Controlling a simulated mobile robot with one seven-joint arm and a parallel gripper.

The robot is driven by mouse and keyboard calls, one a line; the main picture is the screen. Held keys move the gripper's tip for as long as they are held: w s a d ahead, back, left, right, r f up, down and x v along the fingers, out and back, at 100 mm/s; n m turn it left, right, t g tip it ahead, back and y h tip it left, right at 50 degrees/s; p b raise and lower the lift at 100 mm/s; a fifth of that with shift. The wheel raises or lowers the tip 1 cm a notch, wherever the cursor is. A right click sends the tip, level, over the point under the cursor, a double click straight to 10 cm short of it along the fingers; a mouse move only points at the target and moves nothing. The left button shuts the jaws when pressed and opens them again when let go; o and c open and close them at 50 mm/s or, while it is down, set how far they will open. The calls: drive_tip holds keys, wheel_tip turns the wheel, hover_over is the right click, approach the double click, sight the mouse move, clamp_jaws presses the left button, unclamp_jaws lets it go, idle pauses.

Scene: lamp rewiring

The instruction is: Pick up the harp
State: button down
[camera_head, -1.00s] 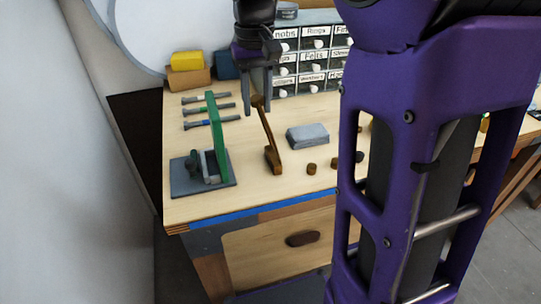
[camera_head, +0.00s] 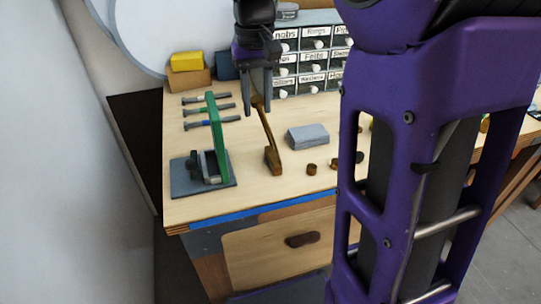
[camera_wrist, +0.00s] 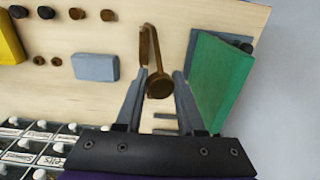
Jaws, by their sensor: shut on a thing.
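The harp (camera_head: 266,135) is a slim brown, brass-like loop standing tilted on the bench, seen nearly edge-on in the head view. In the wrist view the harp (camera_wrist: 151,45) shows as a narrow loop with a round disc at its near end. My gripper (camera_head: 260,108) is at the harp's upper end, its fingers pointing down. In the wrist view my gripper (camera_wrist: 158,80) has one finger on each side of the round end and is shut on it. The harp's lower end appears to rest on the bench; exact contact is hard to see.
A green upright plate (camera_head: 217,135) on a dark grey base (camera_head: 180,185) stands close left of the harp. A grey block (camera_head: 308,136) and small brown knobs (camera_head: 311,168) lie to the right. Several screwdriver-like tools (camera_head: 208,111) lie behind left. Labelled drawers (camera_head: 312,60) stand at the back.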

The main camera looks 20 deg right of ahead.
drive_tip(key=shift+r, duration=0.1)
wheel_tip(320, 180, up, 10)
drive_tip(key=shift+p, duration=1.1)
drive_tip(key=c, duration=1.3)
unclamp_jaws()
clamp_jaws()
